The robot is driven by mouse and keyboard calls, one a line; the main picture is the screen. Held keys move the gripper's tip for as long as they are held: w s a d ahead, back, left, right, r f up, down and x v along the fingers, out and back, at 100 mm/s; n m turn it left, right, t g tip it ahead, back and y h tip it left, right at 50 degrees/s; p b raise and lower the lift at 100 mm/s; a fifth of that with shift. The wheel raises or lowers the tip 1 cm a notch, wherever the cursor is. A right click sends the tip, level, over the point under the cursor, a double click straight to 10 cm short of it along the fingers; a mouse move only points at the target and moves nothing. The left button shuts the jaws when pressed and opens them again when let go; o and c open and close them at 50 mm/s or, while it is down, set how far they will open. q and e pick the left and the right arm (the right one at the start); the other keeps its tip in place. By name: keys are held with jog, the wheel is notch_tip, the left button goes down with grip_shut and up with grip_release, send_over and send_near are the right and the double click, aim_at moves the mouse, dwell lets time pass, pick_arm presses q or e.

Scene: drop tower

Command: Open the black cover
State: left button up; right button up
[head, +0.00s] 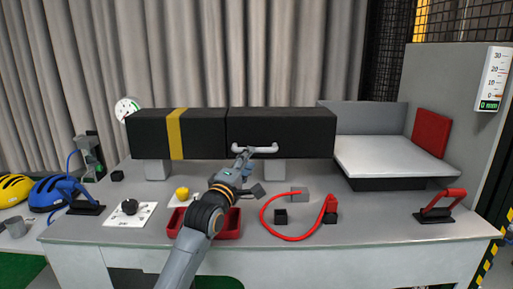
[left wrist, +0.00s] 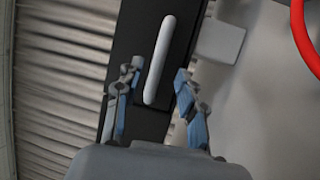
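The black cover (head: 290,128) is the right-hand section of a long black box and looks closed. A light grey bar handle (head: 268,150) is fixed low on its front; it also shows in the left wrist view (left wrist: 159,60). My left gripper (head: 246,160) is at the left end of the handle. In the left wrist view my left gripper (left wrist: 158,72) has its blue fingers apart, one on each side of the handle, with visible gaps. Whether either fingertip touches the handle cannot be told. My right gripper is not in view.
The box's left section (head: 148,135) has a yellow band. A white tray (head: 395,156) stands to the right. A red tray (head: 228,224) lies under my arm. A red hose (head: 264,215), a red lever (head: 440,204) and a black knob (head: 130,206) are on the grey bench.

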pick_arm(q)
jog(key=p+x, duration=0.1)
jog(key=x, duration=0.5)
jog(key=shift+w+r, duration=0.1)
jog(key=shift+w, duration=0.05)
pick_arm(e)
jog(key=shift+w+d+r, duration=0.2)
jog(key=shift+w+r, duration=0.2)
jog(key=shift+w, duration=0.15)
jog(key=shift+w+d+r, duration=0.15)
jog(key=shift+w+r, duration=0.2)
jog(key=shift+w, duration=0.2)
pick_arm(q)
grip_shut()
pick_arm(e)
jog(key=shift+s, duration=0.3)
